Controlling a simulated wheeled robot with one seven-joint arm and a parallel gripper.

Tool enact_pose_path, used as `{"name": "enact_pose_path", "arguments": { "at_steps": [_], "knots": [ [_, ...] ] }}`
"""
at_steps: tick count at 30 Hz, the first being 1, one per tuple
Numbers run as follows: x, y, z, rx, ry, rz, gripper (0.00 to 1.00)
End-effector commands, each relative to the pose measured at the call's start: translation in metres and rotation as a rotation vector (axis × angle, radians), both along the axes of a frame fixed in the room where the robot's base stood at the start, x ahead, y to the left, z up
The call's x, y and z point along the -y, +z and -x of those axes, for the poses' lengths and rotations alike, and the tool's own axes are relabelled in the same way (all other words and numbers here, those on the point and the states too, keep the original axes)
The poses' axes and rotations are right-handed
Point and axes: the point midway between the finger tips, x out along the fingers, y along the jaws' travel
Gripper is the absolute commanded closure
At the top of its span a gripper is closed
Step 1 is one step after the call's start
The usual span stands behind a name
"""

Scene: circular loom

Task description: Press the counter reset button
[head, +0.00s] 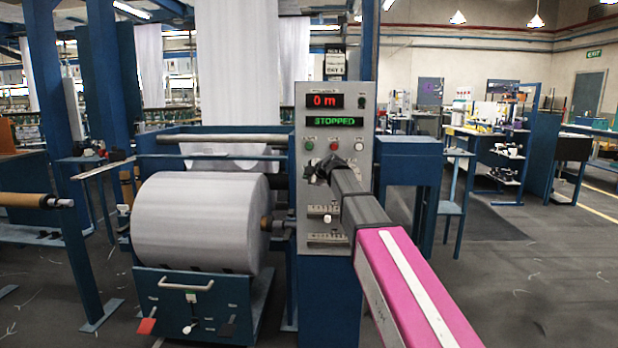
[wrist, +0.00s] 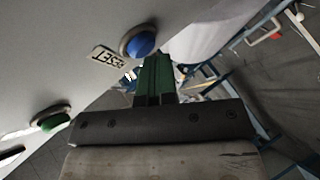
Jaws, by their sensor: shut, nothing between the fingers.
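The grey control panel (head: 349,100) stands upright beside the fabric roll. Its red display (head: 325,101) reads 0 m and its green display (head: 335,121) reads STOPPED. In the wrist view a blue button (wrist: 139,42) in a metal ring sits on the panel face, beside a label (wrist: 107,59) that seems to read RESET. My gripper (wrist: 154,62) is shut and empty, its green fingers ending right next to the blue button. I cannot tell whether they touch it. In the head view my gripper (head: 316,168) is in front of the panel and the blue button is hidden.
A green button (head: 309,145), a red button (head: 334,145) and a white button (head: 358,146) sit in a row above my gripper. The green button also shows in the wrist view (wrist: 52,119). A large white fabric roll (head: 200,222) is left of the panel.

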Motion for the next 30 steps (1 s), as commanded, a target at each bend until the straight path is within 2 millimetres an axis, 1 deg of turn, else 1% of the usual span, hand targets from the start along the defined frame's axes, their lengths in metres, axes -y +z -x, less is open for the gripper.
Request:
{"name": "enact_pose_path", "arguments": {
  "at_steps": [8,18,30],
  "knots": [
    [0.0,0.0,0.002,0.001,-0.001,0.0,1.0],
    [0.0,0.0,0.017,0.001,-0.001,0.0,1.0],
    [0.0,0.0,0.019,0.0,0.0,0.0,1.0]
  ]
}}
